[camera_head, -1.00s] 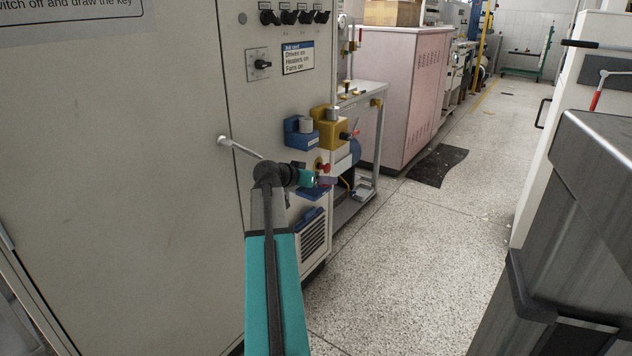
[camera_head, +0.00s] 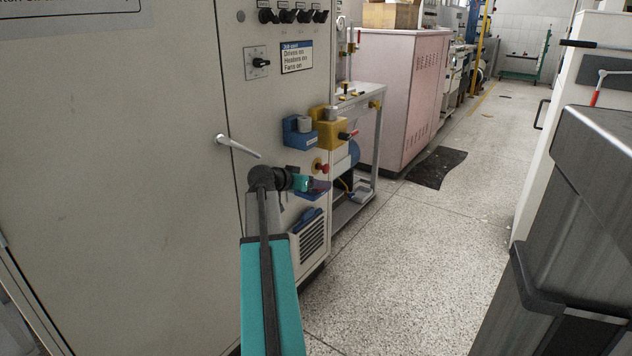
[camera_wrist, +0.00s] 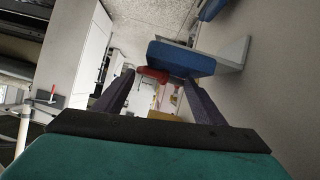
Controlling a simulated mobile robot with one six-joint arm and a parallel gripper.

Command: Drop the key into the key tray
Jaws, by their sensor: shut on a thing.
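My gripper (camera_head: 318,186) is at the front of the grey cabinet, just below a red push button. Its dark purple fingers (camera_wrist: 155,85) are shut on a small red thing, which appears to be the key (camera_wrist: 152,74). The key cannot be made out in the head view. A blue tray-like part (camera_wrist: 180,58) lies just beyond the fingertips in the wrist view, fixed beside the cabinet wall; in the head view it is partly hidden below my gripper. I cannot tell whether the key touches it.
The red button (camera_head: 323,169), a blue box (camera_head: 298,132) and a yellow block (camera_head: 330,128) sit on the cabinet (camera_head: 130,180) above my gripper. Another blue part (camera_head: 306,220) is lower down. A door handle (camera_head: 238,146) sticks out at the left.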

